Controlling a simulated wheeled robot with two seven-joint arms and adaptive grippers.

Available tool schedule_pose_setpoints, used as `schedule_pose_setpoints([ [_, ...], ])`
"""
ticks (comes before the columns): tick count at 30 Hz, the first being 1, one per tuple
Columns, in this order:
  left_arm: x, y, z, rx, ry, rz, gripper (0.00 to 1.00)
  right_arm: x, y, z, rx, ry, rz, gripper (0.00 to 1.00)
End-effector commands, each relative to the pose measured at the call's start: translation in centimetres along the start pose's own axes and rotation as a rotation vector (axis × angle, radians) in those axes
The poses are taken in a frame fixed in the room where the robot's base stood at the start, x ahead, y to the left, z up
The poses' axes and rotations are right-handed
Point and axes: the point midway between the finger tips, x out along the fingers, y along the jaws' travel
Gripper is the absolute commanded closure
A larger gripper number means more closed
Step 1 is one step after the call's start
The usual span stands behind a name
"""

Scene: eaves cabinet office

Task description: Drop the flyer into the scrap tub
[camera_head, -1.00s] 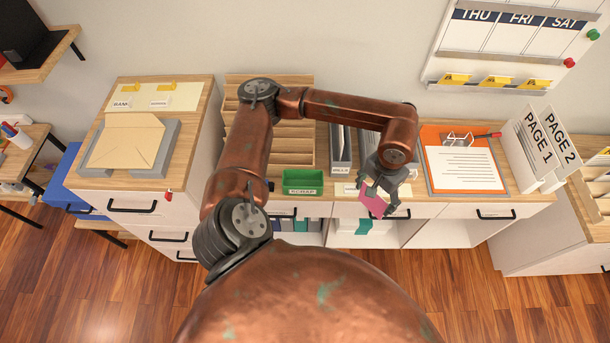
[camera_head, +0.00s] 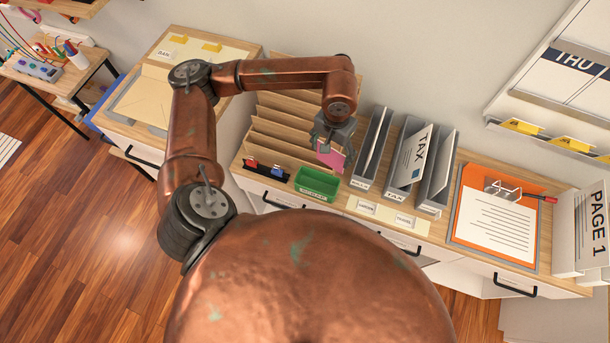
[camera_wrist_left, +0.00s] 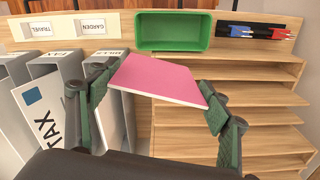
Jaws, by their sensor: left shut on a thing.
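The flyer (camera_head: 330,155) is a flat pink sheet, held by my left gripper (camera_head: 331,142). In the left wrist view the flyer (camera_wrist_left: 160,78) lies between the two green-padded fingers of the left gripper (camera_wrist_left: 158,100), shut on its sides. The scrap tub (camera_head: 317,180) is a green open box near the counter's front edge, just below and left of the flyer in the head view. My right gripper is not in view.
A wooden slotted rack (camera_head: 290,125) stands behind and left of the tub. A small holder with red and blue clips (camera_head: 265,170) is left of it. Grey upright files (camera_head: 408,165) stand to the right. A clipboard (camera_head: 497,217) lies further right.

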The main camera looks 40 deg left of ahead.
Motion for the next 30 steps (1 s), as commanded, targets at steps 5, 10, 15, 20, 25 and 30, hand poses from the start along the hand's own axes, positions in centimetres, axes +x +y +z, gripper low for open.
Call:
schedule_pose_setpoints([
  [5,1.1,-0.8,1.3,0.006,-0.007,0.008,0.4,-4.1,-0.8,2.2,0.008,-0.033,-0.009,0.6],
  [10,3.3,-2.0,2.9,0.01,-0.005,0.008,0.4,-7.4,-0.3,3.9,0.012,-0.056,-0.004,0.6],
  [15,4.8,-2.7,3.9,0.014,-0.003,0.002,0.4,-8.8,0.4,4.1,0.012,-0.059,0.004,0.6],
  [20,6.0,-2.8,4.2,0.017,-0.002,0.002,0.4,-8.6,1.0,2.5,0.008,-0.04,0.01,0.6],
  [25,8.0,-2.8,4.2,0.016,-0.003,0.002,0.4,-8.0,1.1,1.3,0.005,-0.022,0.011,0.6],
  [30,9.8,-2.8,4.2,0.017,-0.003,0.001,0.4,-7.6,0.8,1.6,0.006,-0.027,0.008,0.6],
])
